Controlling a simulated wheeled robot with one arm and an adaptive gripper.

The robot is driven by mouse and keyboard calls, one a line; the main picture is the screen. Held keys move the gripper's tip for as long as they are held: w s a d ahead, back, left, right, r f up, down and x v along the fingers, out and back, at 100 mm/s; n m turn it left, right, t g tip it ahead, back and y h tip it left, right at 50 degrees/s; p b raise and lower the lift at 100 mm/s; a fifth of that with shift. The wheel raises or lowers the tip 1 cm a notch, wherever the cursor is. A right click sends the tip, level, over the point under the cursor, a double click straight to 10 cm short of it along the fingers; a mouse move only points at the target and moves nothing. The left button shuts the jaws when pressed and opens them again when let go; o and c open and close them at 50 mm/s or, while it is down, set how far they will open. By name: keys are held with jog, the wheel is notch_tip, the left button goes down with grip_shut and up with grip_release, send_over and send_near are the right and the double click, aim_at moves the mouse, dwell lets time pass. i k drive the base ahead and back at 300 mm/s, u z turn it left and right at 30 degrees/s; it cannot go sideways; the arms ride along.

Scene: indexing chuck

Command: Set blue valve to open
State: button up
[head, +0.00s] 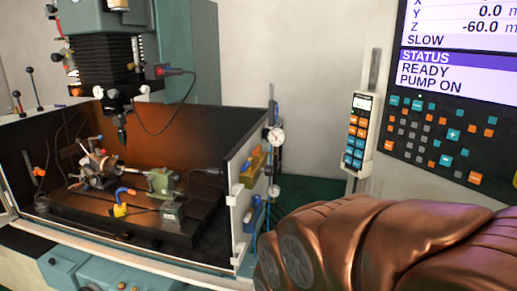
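A blue block-shaped part (252,216), likely the blue valve, is mounted low on the outer right side panel of the machine enclosure. A small round gauge (273,191) sits beside it, just above and to the right, on a thin blue line. The part is small and seen at a slant, so its handle position cannot be told. My copper-coloured arm fills the lower right, in front and to the right of the blue part. My gripper's fingertips are not in view.
The open-fronted enclosure (245,180) holds a chuck and vise. A button pendant (358,135) and control panel (450,120) are at right. The green surface behind looks clear.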

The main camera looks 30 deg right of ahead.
aim_at(248, 166)
jog(key=z, duration=0.85)
jog(key=i, duration=0.8)
jog(key=u, duration=1.45)
